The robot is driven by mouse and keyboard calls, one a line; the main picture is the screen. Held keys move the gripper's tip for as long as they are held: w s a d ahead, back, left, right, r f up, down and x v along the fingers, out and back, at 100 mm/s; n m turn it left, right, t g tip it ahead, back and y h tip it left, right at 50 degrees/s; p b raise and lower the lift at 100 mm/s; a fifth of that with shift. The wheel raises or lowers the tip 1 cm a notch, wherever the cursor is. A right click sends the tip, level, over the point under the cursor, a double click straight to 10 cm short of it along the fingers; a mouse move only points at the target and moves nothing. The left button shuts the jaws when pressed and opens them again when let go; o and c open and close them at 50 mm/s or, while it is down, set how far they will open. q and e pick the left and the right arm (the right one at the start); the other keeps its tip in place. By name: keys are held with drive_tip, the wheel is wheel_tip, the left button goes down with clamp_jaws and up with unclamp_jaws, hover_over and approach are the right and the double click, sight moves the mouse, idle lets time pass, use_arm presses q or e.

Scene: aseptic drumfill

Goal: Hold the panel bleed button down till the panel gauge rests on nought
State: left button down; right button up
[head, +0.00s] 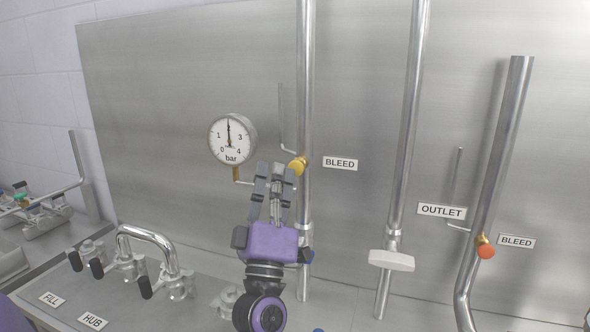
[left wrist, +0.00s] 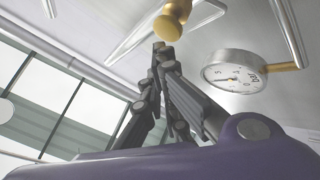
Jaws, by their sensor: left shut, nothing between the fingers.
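The round panel gauge (head: 232,138), marked in bar, has its needle pointing straight up, midway between 1 and 3. It also shows in the left wrist view (left wrist: 236,72). A yellow bleed button (head: 297,167) sits on the pipe to the gauge's right, beside a BLEED label (head: 340,163). My left gripper (head: 272,172) is shut and empty, pointing up just left of and below this button. In the left wrist view the yellow button (left wrist: 170,24) is right past the fingertips (left wrist: 160,48); I cannot tell whether they touch. My right gripper is not in view.
A second, orange-red button (head: 487,251) with its own BLEED label (head: 516,241) is at the right. Vertical steel pipes (head: 405,130) and a white valve handle (head: 391,260) stand before the panel. Dark-handled valves (head: 130,262) line the bench at lower left.

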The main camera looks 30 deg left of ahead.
use_arm(q)
drive_tip(key=shift+w, duration=0.15)
use_arm(e)
drive_tip(key=shift+r, duration=0.1)
use_arm(q)
drive_tip(key=shift+w+a, duration=0.1)
drive_tip(key=shift+w, duration=0.15)
use_arm(e)
drive_tip(key=shift+w+r, duration=0.1)
drive_tip(key=shift+w, duration=0.05)
use_arm(q)
drive_tip(key=shift+w+a, duration=0.1)
drive_tip(key=shift+w, duration=0.45)
use_arm(e)
drive_tip(key=shift+r, duration=0.1)
use_arm(q)
drive_tip(key=shift+s, duration=0.15)
use_arm(e)
drive_tip(key=shift+w, duration=0.1)
idle(2.7)
use_arm(q)
drive_tip(key=shift+s+d+p, duration=0.25)
drive_tip(key=shift+s+p, duration=0.1)
drive_tip(key=shift+s, duration=0.5)
use_arm(e)
drive_tip(key=shift+w+r, duration=0.2)
drive_tip(key=shift+r, duration=0.1)
